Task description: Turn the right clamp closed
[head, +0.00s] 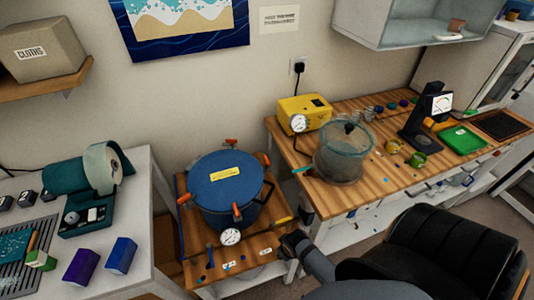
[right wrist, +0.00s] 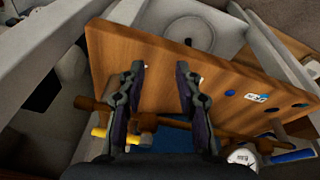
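A blue pressure pot (head: 226,180) with a yellow label on its lid stands on a small wooden stand (head: 190,268). Orange clamp handles show at its back (head: 231,142), left (head: 184,198) and front (head: 237,212). Another orange-brown part (head: 265,160) shows at the right rear; I cannot tell its position clearly. My right gripper (head: 292,242) is low, right of the pot and apart from it. In the right wrist view the right gripper (right wrist: 160,72) has its fingers apart, empty, over the stand's wooden board (right wrist: 222,85). My left gripper is out of view.
A gauge (head: 230,237), a blue handle (head: 209,255) and a yellow handle (head: 281,219) sit around the pot's front. A workbench (head: 350,205) with a clear vessel (head: 342,160) stands to the right. A white table (head: 140,215) is at left, and a black chair (head: 435,250) at lower right.

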